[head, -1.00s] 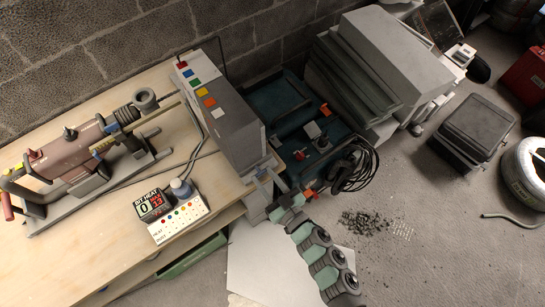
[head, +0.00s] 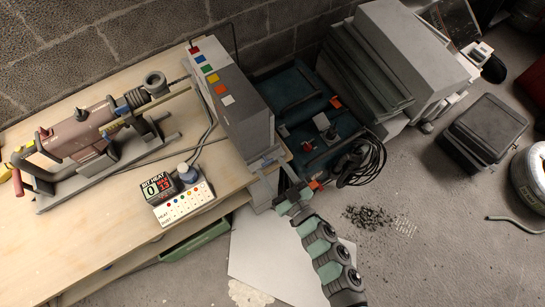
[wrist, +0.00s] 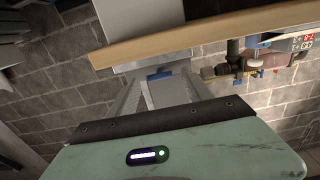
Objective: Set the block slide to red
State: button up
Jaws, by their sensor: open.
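A tall grey box (head: 240,108) stands at the bench's right end. Along its top is a row of coloured squares, with the red square (head: 194,50) at the far end and the white square (head: 228,99) at the near end. I cannot make out a slide block or its setting for certain. My gripper (head: 277,178) is open at the near end of the box, below its top. In the wrist view a small blue piece (wrist: 160,75) shows between the spread fingers; I cannot tell whether they touch it.
A control box (head: 186,200) with coloured dots and a small display (head: 158,187) sit on the wooden bench (head: 110,230). A reddish drill-like machine (head: 80,135) lies at left. A dark teal case (head: 300,95) and coiled black cable (head: 362,165) crowd the box's right side.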

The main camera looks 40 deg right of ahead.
jog(key=s+a+p, duration=0.1)
jog(key=s, duration=0.9)
jog(key=shift+s+a+p, duration=0.15)
jog(key=shift+a+p, duration=0.05)
jog(key=shift+p, duration=0.1)
